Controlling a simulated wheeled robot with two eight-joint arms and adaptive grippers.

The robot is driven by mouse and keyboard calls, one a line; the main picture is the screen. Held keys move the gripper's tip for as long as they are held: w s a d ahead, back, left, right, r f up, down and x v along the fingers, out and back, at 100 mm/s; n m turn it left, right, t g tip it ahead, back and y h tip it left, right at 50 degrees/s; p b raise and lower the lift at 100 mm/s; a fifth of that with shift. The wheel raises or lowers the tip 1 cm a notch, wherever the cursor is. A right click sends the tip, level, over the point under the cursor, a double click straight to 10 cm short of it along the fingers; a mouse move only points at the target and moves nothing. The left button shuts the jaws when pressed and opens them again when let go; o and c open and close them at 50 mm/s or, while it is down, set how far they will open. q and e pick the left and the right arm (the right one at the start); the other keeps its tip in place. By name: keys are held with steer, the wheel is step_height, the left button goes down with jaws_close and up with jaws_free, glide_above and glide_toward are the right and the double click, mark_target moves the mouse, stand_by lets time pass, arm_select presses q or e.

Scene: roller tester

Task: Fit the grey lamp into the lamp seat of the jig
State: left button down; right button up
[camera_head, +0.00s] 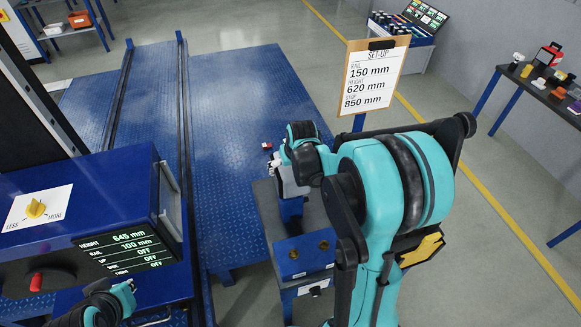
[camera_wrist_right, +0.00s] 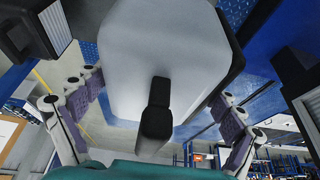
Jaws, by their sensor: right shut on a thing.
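The grey lamp (camera_wrist_right: 165,55) fills the upper middle of the right wrist view, a pale grey body with rounded corners. My right gripper (camera_wrist_right: 160,115) is shut on it, with purple-padded fingers on both sides. In the head view the lamp (camera_head: 289,186) is a small grey patch, partly hidden by my teal wrist. It is above a blue fixture, apparently the jig (camera_head: 301,252), which has two round brass-coloured openings. I cannot tell whether the lamp touches the fixture, and the lamp seat is not clearly seen. Only part of my left arm shows at the bottom left, without fingers.
A blue console (camera_head: 90,215) with a yellow dial and display stands at left. A set-up sign (camera_head: 375,78) stands behind my right arm. A blue ramp with dark rails (camera_head: 235,120) lies beyond. A side table (camera_head: 545,90) with small parts is far right.

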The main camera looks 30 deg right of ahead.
steer(key=shift+f, duration=0.2)
steer(key=o, duration=1.3)
steer(key=shift+o, duration=0.2)
steer(key=shift+r, duration=0.1)
steer(key=v, duration=1.2)
steer(key=s+a+f+n+t+y+b, duration=0.1)
steer(key=s+a+f+n+t+b, duration=0.1)
steer(key=s+a+f+b, duration=0.9)
steer(key=s+a+f, duration=0.1)
steer(key=s+a, duration=0.2)
steer(key=shift+s+f+n+t, duration=0.15)
steer(key=shift+f+n+t, duration=0.15)
steer(key=shift+n+t, duration=0.1)
